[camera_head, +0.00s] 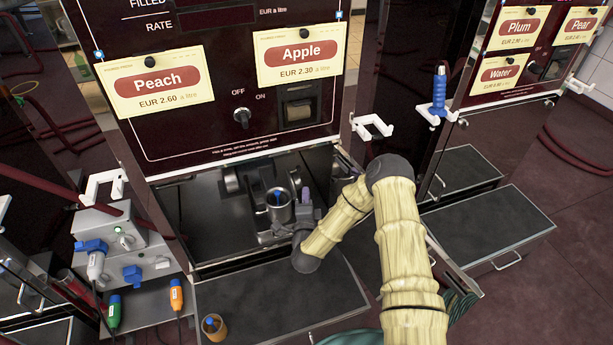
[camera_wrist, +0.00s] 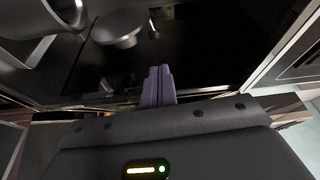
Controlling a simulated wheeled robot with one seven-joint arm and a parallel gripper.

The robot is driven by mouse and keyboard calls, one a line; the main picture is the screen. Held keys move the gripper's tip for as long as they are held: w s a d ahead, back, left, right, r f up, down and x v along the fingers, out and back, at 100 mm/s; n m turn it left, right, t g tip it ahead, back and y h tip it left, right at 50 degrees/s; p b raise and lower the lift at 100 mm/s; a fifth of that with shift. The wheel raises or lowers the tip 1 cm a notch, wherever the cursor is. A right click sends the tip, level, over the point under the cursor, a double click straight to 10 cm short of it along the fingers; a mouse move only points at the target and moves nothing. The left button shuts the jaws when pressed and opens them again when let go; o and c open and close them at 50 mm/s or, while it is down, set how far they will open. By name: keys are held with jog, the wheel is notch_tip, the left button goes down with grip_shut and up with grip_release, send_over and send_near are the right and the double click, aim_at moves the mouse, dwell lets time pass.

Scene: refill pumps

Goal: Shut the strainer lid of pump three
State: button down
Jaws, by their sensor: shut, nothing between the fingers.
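The pump in front of me carries Peach and Apple cards, and its lower cabinet (camera_head: 200,225) is open; I see no pump number. Inside is a round metal cup (camera_head: 279,214), apparently the strainer, with its top open and something blue in it. I cannot clearly make out its lid. My gripper (camera_head: 305,194) is just right of the cup, its purple fingers shut and empty. In the wrist view the shut fingers (camera_wrist: 157,85) point into the dark cabinet, below and right of a round metal part (camera_wrist: 115,30). I cannot tell whether they touch anything.
A grey box with plugs (camera_head: 118,240) stands left. White hooks (camera_head: 372,127) flank the opening. Another pump (camera_head: 520,50) stands right.

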aim_at(297, 179)
jog(key=w+b, duration=0.1)
jog(key=w, duration=0.9)
jog(key=shift+d+r+b, duration=0.25)
jog(key=shift+b, duration=0.05)
